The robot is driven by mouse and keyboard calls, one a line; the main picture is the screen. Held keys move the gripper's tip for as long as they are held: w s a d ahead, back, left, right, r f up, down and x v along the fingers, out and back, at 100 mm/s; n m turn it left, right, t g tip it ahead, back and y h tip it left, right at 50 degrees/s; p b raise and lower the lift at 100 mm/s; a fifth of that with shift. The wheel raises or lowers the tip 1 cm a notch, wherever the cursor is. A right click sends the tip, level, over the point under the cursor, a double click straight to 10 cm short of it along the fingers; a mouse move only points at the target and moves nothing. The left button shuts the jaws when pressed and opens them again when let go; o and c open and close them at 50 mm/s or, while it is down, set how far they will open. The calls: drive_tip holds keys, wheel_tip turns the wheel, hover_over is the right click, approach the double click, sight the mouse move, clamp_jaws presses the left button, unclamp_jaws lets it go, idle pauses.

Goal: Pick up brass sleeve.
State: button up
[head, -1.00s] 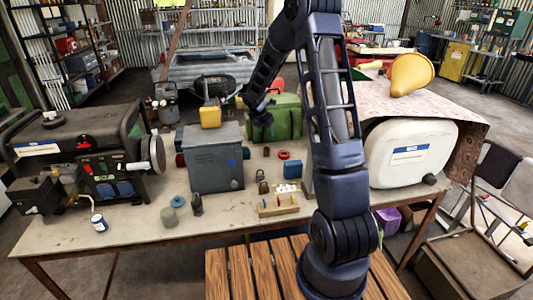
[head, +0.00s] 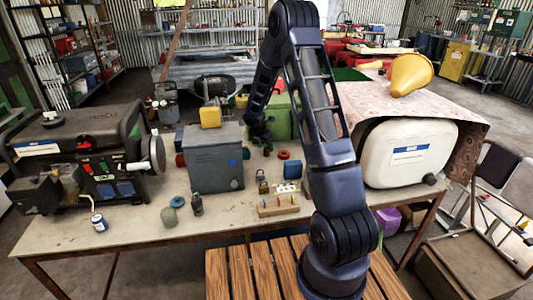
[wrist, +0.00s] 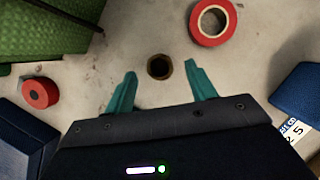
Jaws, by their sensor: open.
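The brass sleeve (wrist: 159,66) stands on the bench top as a small dark ring with a brown rim, its open end facing up to the wrist camera. My gripper (wrist: 160,74) is open, with its teal fingers on either side of the sleeve in the wrist view. The fingers appear to be above it; contact is not visible. In the head view my gripper (head: 263,140) hangs over the bench between the grey metal box and the green container. I cannot clearly make out the sleeve in that view.
A red tape roll (wrist: 213,21) lies close beyond the fingertips, another red roll (wrist: 39,92) left. A green container (wrist: 45,27) and a dark blue box (wrist: 298,88) flank the gripper. The grey metal box (head: 215,165) stands left in the head view.

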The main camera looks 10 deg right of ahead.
sight(266, 148)
drive_tip(key=shift+x, duration=1.95)
drive_tip(key=c, duration=1.2)
drive_tip(key=shift+o, duration=0.2)
